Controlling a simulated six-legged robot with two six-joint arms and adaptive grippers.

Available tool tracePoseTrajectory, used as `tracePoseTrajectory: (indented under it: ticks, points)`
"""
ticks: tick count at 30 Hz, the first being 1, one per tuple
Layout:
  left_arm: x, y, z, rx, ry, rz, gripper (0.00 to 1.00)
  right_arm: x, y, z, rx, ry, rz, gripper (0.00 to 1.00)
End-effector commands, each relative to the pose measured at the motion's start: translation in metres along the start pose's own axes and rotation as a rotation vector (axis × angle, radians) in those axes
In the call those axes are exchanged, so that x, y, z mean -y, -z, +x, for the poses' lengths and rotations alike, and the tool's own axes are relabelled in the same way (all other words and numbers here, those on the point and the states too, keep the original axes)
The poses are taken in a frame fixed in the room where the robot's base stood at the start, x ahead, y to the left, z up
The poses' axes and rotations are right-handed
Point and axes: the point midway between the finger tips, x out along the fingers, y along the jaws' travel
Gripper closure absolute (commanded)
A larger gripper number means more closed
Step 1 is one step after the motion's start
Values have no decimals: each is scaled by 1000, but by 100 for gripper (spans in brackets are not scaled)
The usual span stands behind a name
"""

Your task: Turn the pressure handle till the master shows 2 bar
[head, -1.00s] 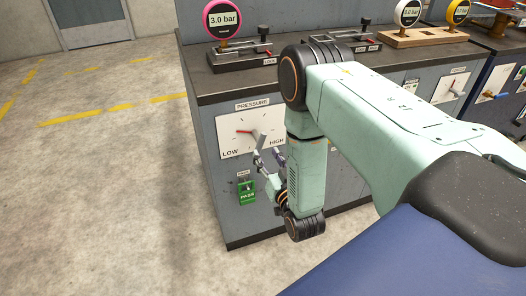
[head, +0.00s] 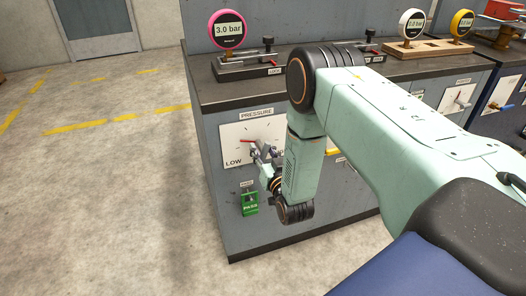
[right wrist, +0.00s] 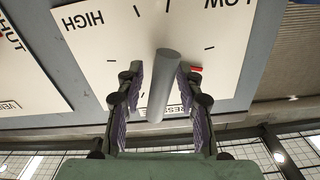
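The pressure panel (head: 238,133) is a white dial plate marked LOW and HIGH on the grey cabinet front. Its red mark (head: 248,140) points to the upper left. The grey handle (right wrist: 165,85) stands out from the plate in the right wrist view. My right gripper (right wrist: 158,90) is open, with one finger on each side of the handle; a gap shows at the left finger, and the right finger is close to it. In the head view my right gripper (head: 262,155) covers most of the handle. The pink master gauge (head: 229,29) reads 3.0 bar. My left gripper is not in view.
A green PASS tag (head: 250,204) hangs below the dial. A lock lever (head: 268,45) stands on the cabinet top. White (head: 411,24) and yellow (head: 462,24) gauges stand farther right on a wooden block. The floor (head: 110,200) at left is clear.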

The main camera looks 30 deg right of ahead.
Motion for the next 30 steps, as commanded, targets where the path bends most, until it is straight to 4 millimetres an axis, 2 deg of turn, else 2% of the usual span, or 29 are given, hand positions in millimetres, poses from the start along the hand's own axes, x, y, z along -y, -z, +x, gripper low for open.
tracePoseTrajectory:
  ticks: [1,12,21,30]
  points:
    - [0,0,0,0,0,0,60,0,0,0,0,0,0,70]
    - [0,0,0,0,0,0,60,0,0,0,0,0,0,100]
    - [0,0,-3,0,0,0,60,0,1,0,1,0,-28,100]
    - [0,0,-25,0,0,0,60,1,2,-1,1,2,-315,100]
